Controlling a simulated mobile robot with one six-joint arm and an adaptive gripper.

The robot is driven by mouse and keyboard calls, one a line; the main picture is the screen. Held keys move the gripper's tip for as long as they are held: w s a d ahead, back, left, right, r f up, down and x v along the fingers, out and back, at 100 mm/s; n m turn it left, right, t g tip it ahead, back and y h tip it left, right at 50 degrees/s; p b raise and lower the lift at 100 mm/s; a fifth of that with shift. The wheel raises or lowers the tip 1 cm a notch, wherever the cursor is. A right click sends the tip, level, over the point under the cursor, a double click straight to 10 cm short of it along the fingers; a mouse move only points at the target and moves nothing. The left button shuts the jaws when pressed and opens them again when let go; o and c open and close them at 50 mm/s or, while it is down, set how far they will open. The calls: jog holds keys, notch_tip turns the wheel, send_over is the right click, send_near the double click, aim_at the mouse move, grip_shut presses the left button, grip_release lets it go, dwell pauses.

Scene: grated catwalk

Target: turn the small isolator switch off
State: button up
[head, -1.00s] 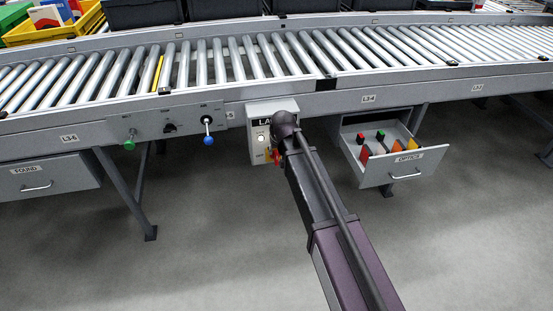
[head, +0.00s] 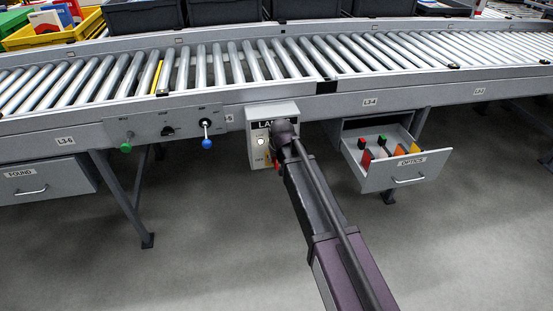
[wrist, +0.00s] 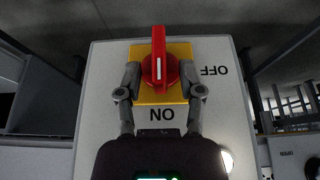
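The isolator switch is a red rotary knob (wrist: 160,71) on a yellow plate (wrist: 147,98). It sits on the front of a grey box (wrist: 105,75). In the wrist view the knob's handle stands vertical, with a white line along it, in line with the upside-down ON label; the OFF label is at the right. My gripper (wrist: 160,82) is open, one finger on each side of the knob. I cannot tell whether the fingers touch it. In the head view the box (head: 257,155) hangs below the conveyor, and my arm hides most of the switch.
A roller conveyor (head: 235,66) runs above the box. A panel (head: 150,125) with a green knob, a black switch and a blue-knobbed lever is to its left. An open drawer (head: 405,180) with several coloured items is to its right. A lit white lamp (head: 261,142) is on the box.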

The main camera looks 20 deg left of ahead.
grip_shut()
